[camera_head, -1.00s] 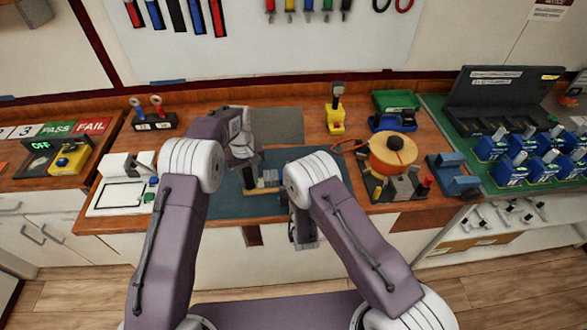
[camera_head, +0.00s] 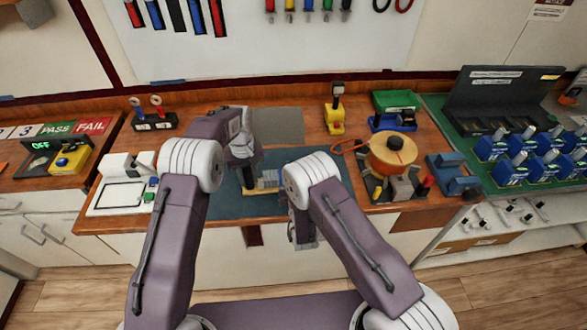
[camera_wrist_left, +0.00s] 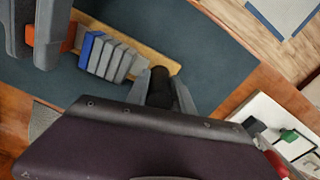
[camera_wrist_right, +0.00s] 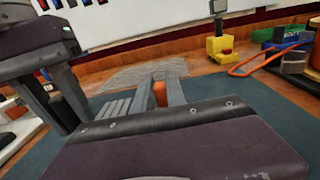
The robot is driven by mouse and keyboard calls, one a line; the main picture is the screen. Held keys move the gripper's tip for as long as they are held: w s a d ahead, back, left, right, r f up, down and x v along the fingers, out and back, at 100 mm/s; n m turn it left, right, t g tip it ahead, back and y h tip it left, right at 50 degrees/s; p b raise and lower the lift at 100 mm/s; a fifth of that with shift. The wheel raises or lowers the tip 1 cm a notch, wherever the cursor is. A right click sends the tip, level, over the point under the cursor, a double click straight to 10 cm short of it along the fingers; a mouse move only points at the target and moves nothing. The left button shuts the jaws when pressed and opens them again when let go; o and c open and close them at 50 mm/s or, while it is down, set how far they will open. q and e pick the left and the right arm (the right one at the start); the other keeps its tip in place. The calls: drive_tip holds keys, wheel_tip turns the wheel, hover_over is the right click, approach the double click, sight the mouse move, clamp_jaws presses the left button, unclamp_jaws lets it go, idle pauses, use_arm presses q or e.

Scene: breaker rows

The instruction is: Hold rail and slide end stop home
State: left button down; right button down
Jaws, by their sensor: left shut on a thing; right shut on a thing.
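The tan rail (camera_wrist_left: 150,52) lies on the dark blue mat and carries a row of grey breakers (camera_wrist_left: 115,62) with a blue one (camera_wrist_left: 90,50) at one end. My left gripper (camera_wrist_left: 160,90) is shut on a black grip at the rail's end; it shows in the head view (camera_head: 249,184). The orange end stop (camera_wrist_right: 160,93) is between the fingers of my right gripper (camera_wrist_right: 162,92), which is shut on it. In the left wrist view the end stop (camera_wrist_left: 31,34) is near the blue breaker, with a short gap between. The right fingertips are hidden in the head view.
The blue mat (camera_head: 225,203) lies at the bench's front edge. A white tray (camera_head: 105,197) is to the left. A yellow stand (camera_head: 335,121) is behind, and an orange spool (camera_head: 392,150) is on the right. A grey pad (camera_head: 280,125) lies behind the mat.

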use_arm(q)
drive_tip(key=shift+d, duration=0.1)
use_arm(e)
drive_tip(key=shift+s+a, duration=0.1)
drive_tip(key=shift+a, duration=1.6)
drive_tip(key=c, duration=1.4)
unclamp_jaws()
drive_tip(key=shift+o, duration=0.2)
drive_tip(key=shift+d, duration=0.1)
drive_tip(key=s, duration=1.2)
drive_tip(key=shift+d, duration=0.25)
use_arm(q)
drive_tip(key=c, duration=1)
unclamp_jaws()
drive_tip(key=shift+c, duration=0.2)
